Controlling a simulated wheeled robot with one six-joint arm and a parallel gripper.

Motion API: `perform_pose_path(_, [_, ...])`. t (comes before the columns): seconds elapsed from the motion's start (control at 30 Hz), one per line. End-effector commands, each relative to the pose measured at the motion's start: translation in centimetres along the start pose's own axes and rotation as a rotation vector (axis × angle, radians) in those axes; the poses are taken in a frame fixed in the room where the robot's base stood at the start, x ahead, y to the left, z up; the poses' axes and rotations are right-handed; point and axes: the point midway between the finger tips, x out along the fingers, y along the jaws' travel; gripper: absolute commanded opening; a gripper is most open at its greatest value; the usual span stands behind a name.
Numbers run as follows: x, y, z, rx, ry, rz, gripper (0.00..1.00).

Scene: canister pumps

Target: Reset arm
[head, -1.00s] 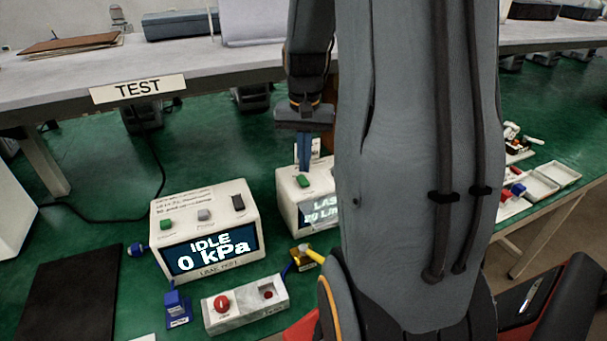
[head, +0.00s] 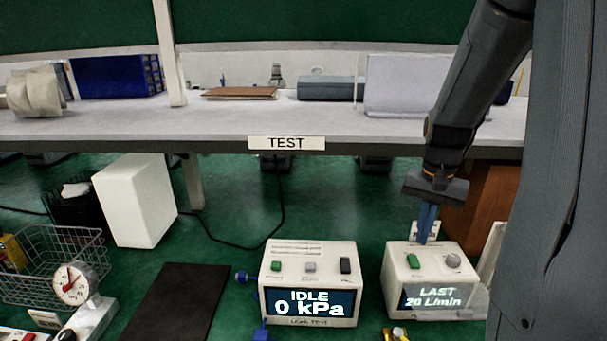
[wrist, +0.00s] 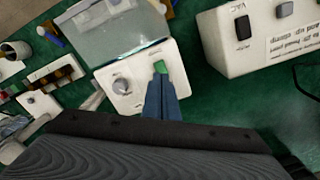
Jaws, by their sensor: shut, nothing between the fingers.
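My gripper (head: 427,222) is shut and empty, its blue fingers pointing down above the back of the flow meter box (head: 398,262), whose screen reads "LAST 20 L/min". In the wrist view the closed fingers (wrist: 162,100) lie in front of that box's top face, with the tips beside its green button (wrist: 160,67) and a grey knob to the left. I cannot tell whether the fingertips touch the box. My arm rises from the gripper to the upper right.
The leak test box (head: 310,250) stands left of the flow meter and reads "IDLE 0 kPa". A dark mat (head: 180,300), a wire basket (head: 50,265) and a dial gauge (head: 72,284) are further left. A shelf with a "TEST" sign (head: 286,142) runs behind.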

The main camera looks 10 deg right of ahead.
Motion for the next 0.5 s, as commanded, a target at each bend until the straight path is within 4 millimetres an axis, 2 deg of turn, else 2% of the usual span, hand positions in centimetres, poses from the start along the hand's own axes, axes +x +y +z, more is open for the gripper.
perform_pose_path(0.07, [0.4, -0.9, 0.9, -0.036, 0.004, -0.002, 0.00])
perform_pose_path(0.17, [1.4, -3.3, 3.4, -0.145, 0.020, -0.007, 0.00])
perform_pose_path(0.3, [3.4, -7.2, 9.0, -0.372, 0.054, -0.021, 0.00])
perform_pose_path(0.4, [4.8, -9.0, 12.9, -0.528, 0.078, -0.032, 0.00])
perform_pose_path(0.5, [5.9, -10.0, 16.1, -0.652, 0.098, -0.041, 0.00])
